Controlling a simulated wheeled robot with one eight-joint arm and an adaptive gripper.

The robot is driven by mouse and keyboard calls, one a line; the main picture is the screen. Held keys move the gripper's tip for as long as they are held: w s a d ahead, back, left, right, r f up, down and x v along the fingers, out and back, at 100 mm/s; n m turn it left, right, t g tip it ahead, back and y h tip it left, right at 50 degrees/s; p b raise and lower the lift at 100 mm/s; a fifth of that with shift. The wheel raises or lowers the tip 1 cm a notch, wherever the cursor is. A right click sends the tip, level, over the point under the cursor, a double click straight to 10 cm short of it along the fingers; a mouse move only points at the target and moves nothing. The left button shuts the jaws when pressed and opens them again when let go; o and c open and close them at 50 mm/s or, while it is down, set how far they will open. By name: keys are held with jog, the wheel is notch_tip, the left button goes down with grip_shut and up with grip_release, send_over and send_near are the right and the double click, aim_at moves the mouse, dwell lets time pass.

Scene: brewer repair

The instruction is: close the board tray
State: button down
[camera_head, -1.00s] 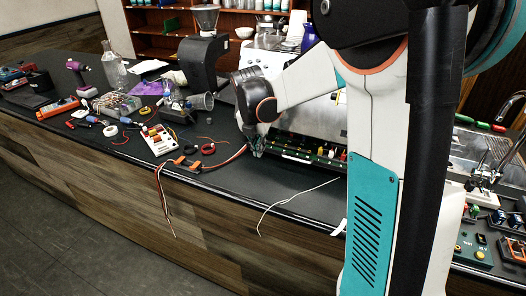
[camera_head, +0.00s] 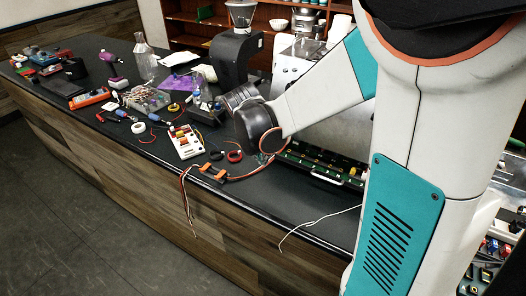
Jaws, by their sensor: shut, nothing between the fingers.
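The board tray (camera_head: 318,164) is a long dark green tray with a row of small parts and a pale handle on its front. It sticks out at the foot of the metal brewer (camera_head: 345,130) on the counter. My gripper (camera_head: 263,158) is small in view, shut and empty, low over the counter just left of the tray's left end. Whether it touches the tray I cannot tell. My arm hides the tray's right end and much of the brewer.
An orange clamp (camera_head: 213,173) with hanging wires lies near the counter's front edge, beside a white multimeter-like box (camera_head: 186,141). A black grinder (camera_head: 236,58) stands behind. A white cable (camera_head: 318,223) hangs over the edge.

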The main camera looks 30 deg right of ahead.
aim_at(280, 158)
jog(key=b+x, duration=0.2)
jog(key=x, duration=0.6)
jog(key=shift+f+b, duration=0.3)
jog(key=shift+b, duration=0.05)
jog(key=d, duration=0.1)
jog(key=w+d, duration=0.1)
jog(key=shift+w+d+f+b, duration=0.15)
jog(key=shift+w+d+b, duration=0.15)
jog(key=shift+d+b, duration=0.1)
jog(key=shift+w+d, duration=0.3)
jog(key=shift+d, duration=0.15)
jog(key=w+d, duration=0.1)
jog(key=d, duration=0.1)
jog(key=w+d, duration=0.1)
jog(key=shift+w+d, duration=0.1)
jog(key=shift+d, duration=0.25)
jog(key=shift+a, duration=0.1)
